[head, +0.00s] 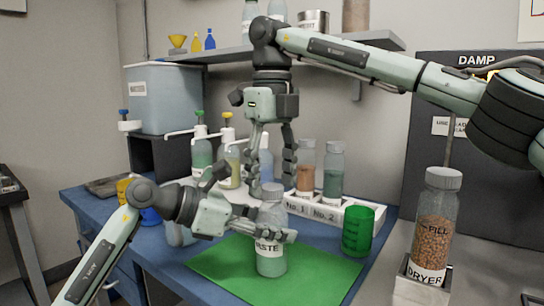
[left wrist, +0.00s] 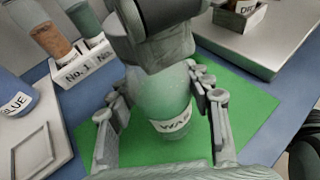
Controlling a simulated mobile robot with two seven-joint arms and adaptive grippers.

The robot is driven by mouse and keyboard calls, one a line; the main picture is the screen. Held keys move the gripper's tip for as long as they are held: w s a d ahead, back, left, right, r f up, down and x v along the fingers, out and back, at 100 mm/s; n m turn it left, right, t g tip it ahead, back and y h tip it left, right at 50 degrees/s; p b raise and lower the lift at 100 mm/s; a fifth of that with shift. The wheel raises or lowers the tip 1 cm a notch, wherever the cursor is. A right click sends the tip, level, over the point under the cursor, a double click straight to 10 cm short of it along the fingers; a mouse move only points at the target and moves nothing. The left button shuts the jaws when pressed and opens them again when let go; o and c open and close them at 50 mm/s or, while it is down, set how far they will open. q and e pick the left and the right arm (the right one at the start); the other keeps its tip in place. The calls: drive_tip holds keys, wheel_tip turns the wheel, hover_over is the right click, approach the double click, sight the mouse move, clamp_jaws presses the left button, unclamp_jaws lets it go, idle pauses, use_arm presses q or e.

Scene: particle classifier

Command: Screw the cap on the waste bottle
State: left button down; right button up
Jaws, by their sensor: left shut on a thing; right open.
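The waste bottle (head: 271,262) stands upright on the green mat (head: 325,275). It is clear with a pale content, and its label is partly covered by my left gripper. My left gripper (head: 280,236) is shut around the bottle's body; the left wrist view shows its fingers on both sides of the bottle (left wrist: 165,105). A grey cap (head: 272,189) appears on the bottle's top; whether it is screwed tight cannot be told. My right gripper (head: 272,178) points down over the cap, open, with a finger on either side above it.
A rack (head: 350,205) with two bottles stands behind, a green cup (head: 357,232) to the right. Dispenser bottles (head: 229,165) stand behind left. The mat's front right is clear.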

wheel_tip(320, 180, up, 12)
drive_tip(key=shift+f, duration=0.2)
use_arm(q)
drive_tip(key=c, duration=0.6)
unclamp_jaws()
drive_tip(key=v, duration=1.2)
drive_tip(key=shift+s+f, duration=0.1)
use_arm(e)
drive_tip(key=shift+s, duration=0.1)
